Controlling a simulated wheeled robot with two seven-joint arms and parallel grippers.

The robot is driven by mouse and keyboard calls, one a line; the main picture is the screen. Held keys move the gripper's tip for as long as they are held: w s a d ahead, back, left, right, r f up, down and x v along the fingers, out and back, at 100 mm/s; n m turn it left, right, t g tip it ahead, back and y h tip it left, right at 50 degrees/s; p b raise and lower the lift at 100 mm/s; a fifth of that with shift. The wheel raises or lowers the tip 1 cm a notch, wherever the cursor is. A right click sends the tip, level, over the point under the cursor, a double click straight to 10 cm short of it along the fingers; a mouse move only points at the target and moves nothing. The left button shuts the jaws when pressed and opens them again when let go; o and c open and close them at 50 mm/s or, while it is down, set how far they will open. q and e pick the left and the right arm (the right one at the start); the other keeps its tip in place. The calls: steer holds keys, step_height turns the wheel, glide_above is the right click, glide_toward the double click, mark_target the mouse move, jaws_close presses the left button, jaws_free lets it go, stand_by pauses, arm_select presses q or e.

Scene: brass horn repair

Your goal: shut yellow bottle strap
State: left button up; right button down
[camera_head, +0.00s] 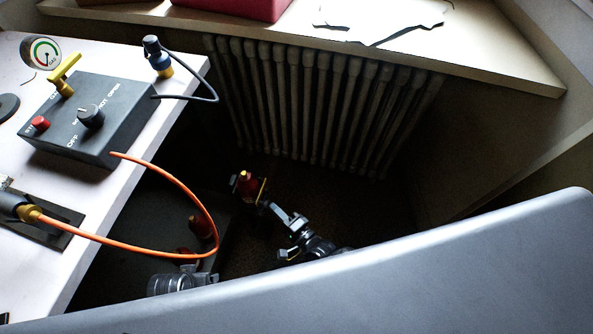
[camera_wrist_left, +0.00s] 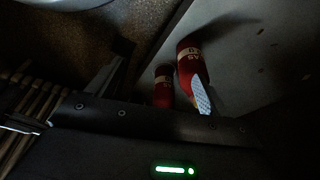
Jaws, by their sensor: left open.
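A red bottle-like thing with yellow parts (camera_head: 245,183) stands in the dark beside the table; a yellow strip shows on its right side. A second red bottle (camera_head: 200,227) stands nearer, lower left. My right gripper (camera_head: 280,232) is just below and right of the first; its fingers look apart. My left gripper (camera_head: 200,272) is below the second bottle. The left wrist view shows its two fingers wide apart, with red bottles (camera_wrist_left: 190,62) and (camera_wrist_left: 163,85) beyond; the right finger overlaps the nearer one. A pale lettered band circles that bottle. Strap details are too dark to tell.
The white table (camera_head: 150,110) at left carries a dark control box (camera_head: 100,120) with a yellow handle. An orange hose (camera_head: 140,248) loops over the space above the second bottle. A radiator (camera_head: 320,100) stands behind. A large grey surface fills the lower right.

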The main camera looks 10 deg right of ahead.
arm_select(q)
steer(key=shift+s+f+p, duration=0.2)
steer(key=shift+f+p, duration=0.3)
steer(key=shift+f, duration=0.65)
arm_select(e)
steer(key=v, duration=1.1)
steer(key=shift+a, duration=0.1)
